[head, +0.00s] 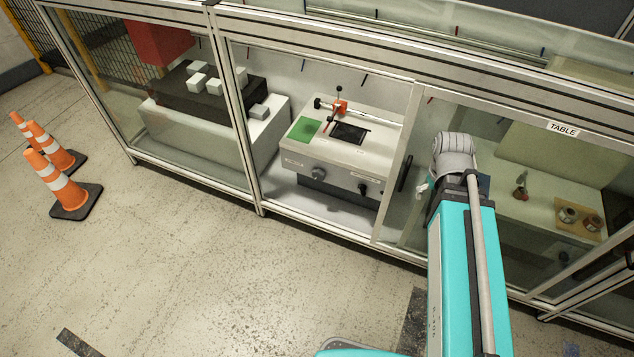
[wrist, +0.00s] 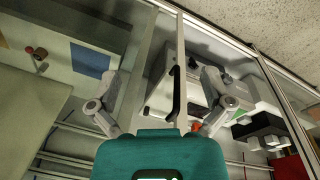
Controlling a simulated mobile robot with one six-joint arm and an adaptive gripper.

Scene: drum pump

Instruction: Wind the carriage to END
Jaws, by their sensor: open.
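A pale grey machine (head: 330,160) stands behind the framed front in the middle bay. On its top are a small red part (head: 340,106) on a short rail, perhaps the carriage, a green pad (head: 304,129) and a dark opening (head: 349,132). Its front has a round knob (head: 319,172) and a dark fitting (head: 362,188). No END mark is readable. My gripper (wrist: 162,108) is open and empty, fingers wide apart. In the wrist view a black door handle (wrist: 175,95) shows between the fingers, apart from them. In the head view my arm hides most of the gripper.
The framed front has metal posts (head: 240,120) and clear panels. Right of the machine is a bay labelled TABLE (head: 563,130), with small parts on a board (head: 578,219). Traffic cones (head: 50,180) stand at the left. The floor (head: 220,270) before the front is mostly clear.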

